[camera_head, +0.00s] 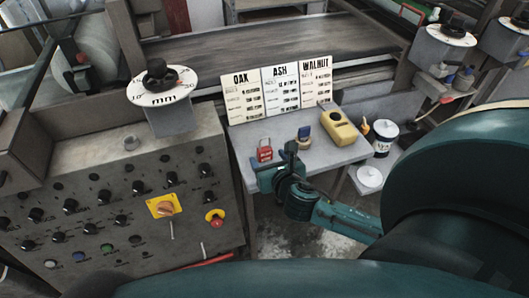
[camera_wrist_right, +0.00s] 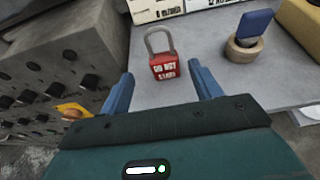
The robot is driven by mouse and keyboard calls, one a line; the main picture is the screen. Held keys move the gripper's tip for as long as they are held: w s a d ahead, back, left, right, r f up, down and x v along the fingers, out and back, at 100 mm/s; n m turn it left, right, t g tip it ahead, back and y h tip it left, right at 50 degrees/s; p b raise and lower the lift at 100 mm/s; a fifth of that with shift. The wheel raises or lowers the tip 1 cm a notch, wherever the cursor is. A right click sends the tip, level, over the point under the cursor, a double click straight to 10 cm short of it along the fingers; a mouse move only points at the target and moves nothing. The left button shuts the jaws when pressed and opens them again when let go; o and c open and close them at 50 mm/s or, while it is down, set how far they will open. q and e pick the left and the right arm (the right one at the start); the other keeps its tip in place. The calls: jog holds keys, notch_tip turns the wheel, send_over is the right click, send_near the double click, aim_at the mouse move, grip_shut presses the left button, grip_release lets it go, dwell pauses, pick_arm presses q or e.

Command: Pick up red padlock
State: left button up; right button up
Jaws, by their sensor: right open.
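The red padlock (camera_wrist_right: 165,67) stands on a grey shelf, its grey shackle up and white lettering on its front. In the right wrist view it sits just ahead of my right gripper (camera_wrist_right: 160,88), between the lines of its two blue fingers, which are apart and empty. In the head view the padlock (camera_head: 264,154) is on the left part of the shelf (camera_head: 318,158), and my right gripper (camera_head: 278,170) is close in front of it at the shelf's front edge. My left gripper does not show.
A blue-topped round item (camera_head: 304,133) and a yellow case (camera_head: 338,127) stand to the right of the padlock. Sign cards (camera_head: 280,88) for oak, ash and walnut stand behind it. A grey control panel (camera_head: 120,200) with knobs is at the left.

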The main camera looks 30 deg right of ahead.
aim_at(266, 154)
jog(key=shift+d+x, duration=0.15)
jog(key=shift+x, duration=1.35)
jog(key=shift+d+x, duration=0.2)
jog(key=shift+x, duration=1.25)
jog(key=shift+s+f, duration=0.15)
jog(key=shift+f, duration=0.05)
jog(key=shift+c, duration=0.4)
jog(key=c, duration=1)
notch_tip(266, 154, up, 10)
jog(key=shift+p, duration=0.95)
jog(key=shift+c, duration=0.2)
